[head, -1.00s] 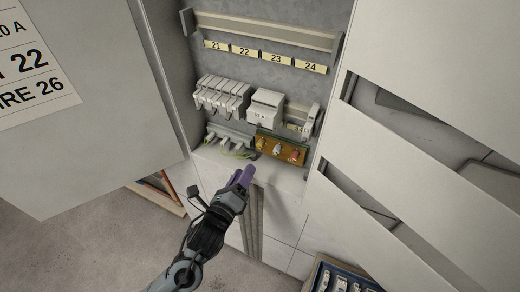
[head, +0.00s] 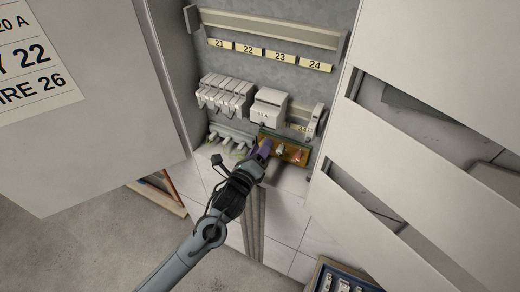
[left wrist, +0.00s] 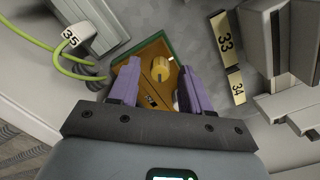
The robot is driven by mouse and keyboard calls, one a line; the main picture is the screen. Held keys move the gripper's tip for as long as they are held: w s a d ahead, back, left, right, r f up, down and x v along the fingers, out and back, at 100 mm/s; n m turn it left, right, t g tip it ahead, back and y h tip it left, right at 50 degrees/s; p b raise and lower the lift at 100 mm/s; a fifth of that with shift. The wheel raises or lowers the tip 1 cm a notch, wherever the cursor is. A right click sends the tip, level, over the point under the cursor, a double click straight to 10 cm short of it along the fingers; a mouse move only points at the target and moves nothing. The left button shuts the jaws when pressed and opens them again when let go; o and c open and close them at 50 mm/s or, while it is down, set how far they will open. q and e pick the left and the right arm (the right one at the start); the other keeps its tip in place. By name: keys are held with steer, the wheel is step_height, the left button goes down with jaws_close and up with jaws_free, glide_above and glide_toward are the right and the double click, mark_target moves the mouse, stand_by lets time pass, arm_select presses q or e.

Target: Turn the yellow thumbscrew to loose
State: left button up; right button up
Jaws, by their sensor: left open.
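The yellow thumbscrew (left wrist: 160,68) is a round knob with a dark marking line, on an orange-brown panel (left wrist: 150,50) with a green edge. In the left wrist view it sits between and just beyond the purple fingertips of my left gripper (left wrist: 158,85). The fingers are open, one on each side, and I cannot tell whether they touch it. In the head view my left gripper (head: 261,152) reaches the left end of the panel (head: 297,153) and hides the yellow knob. A whitish knob (head: 280,149) and an orange-red knob (head: 297,155) stand to its right. My right gripper is not in view.
The panel is inside an open cabinet, below a grey block (head: 268,106) and a row of breakers (head: 226,95). Yellow-green wires (left wrist: 60,60) run left of the panel. The cabinet door (head: 85,110) stands at left, slotted panels (head: 430,130) at right.

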arm_select(q)
steer(key=shift+c, duration=0.5)
jaws_close()
